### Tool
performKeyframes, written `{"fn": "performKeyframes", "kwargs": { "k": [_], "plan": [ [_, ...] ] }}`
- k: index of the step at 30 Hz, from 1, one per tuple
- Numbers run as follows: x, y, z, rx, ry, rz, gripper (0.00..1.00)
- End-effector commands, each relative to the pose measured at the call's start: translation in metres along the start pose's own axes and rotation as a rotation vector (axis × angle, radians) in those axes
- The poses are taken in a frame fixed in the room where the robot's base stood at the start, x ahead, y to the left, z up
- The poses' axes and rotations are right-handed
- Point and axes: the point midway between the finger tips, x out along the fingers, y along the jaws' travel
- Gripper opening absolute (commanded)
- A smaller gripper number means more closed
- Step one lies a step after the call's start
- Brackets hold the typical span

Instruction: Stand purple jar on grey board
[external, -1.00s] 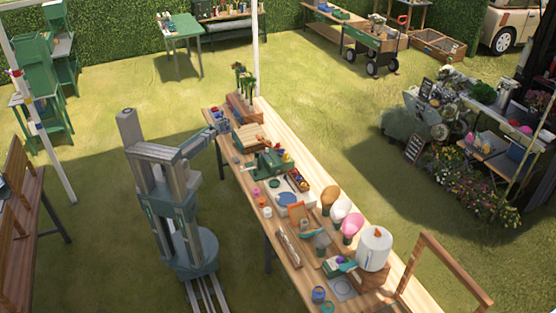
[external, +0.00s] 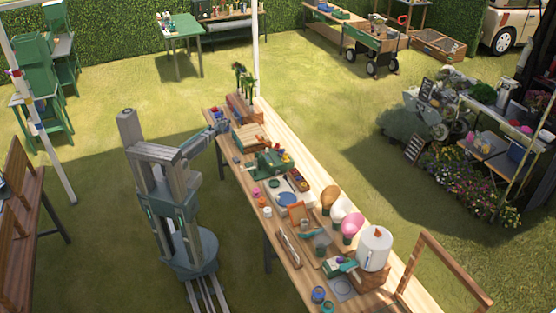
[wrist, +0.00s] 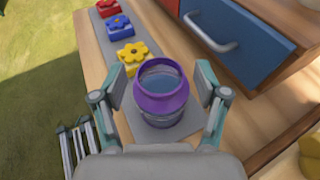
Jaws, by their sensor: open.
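The purple jar (wrist: 161,90) stands upright in the wrist view, with a glassy band under its neck and an open mouth facing me. It appears to rest on the grey board (wrist: 139,126), whose surface shows on both sides of its base. My gripper (wrist: 161,84) is open, with one finger on each side of the jar and a visible gap at both. In the external view my gripper (external: 222,127) is over the far left end of the long table, and the jar is too small to make out there.
A wooden cabinet with a blue drawer front (wrist: 236,40) stands close on the right. The table edge and grass lie left.

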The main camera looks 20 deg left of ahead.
Motion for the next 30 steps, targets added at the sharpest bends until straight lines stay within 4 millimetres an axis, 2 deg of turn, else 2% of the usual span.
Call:
{"fn": "performKeyframes", "kwargs": {
  "k": [1, 9, 15, 21, 30],
  "plan": [
    [-0.013, 0.001, -0.002, 0.000, 0.000, -0.001, 0.73],
    [-0.066, 0.001, -0.002, -0.001, -0.001, -0.001, 0.73],
    [-0.094, 0.001, -0.001, -0.001, 0.000, 0.000, 0.73],
    [-0.104, 0.000, 0.000, -0.001, 0.000, -0.001, 0.73],
    [-0.104, 0.000, 0.000, -0.001, 0.000, 0.000, 0.73]
  ]
}}
